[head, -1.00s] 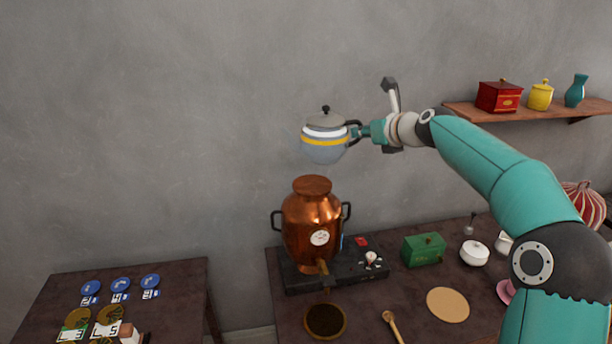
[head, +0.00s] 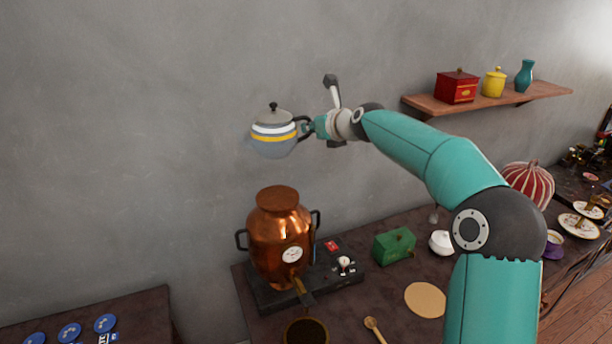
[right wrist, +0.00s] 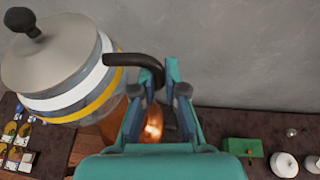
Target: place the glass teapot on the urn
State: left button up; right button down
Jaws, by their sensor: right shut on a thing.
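The glass teapot (head: 273,146), with a white and a yellow band and a grey lid with a dark knob, hangs in the air above the copper urn (head: 279,237). My right gripper (head: 304,127) is shut on the teapot's dark handle and holds it upright from the right side. In the right wrist view the teapot (right wrist: 60,65) is at the upper left, with its handle (right wrist: 150,66) between the fingers. A clear gap lies between the teapot's base and the urn's top. The urn stands on a black base. My left gripper is not in view.
A wall shelf (head: 480,103) at the upper right holds a red box (head: 456,87), a yellow jar and a teal vase. A green box (head: 393,246), a white pot (head: 441,242) and a tan disc (head: 425,299) are on the table right of the urn. The wall is bare behind the teapot.

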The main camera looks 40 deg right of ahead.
notch_tip(320, 180, down, 13)
jog(key=b, duration=0.5)
jog(key=c, duration=1.2)
grip_release()
jog(key=b+v, duration=0.1)
jog(key=v, duration=1.1)
jog(key=shift+f, duration=0.1)
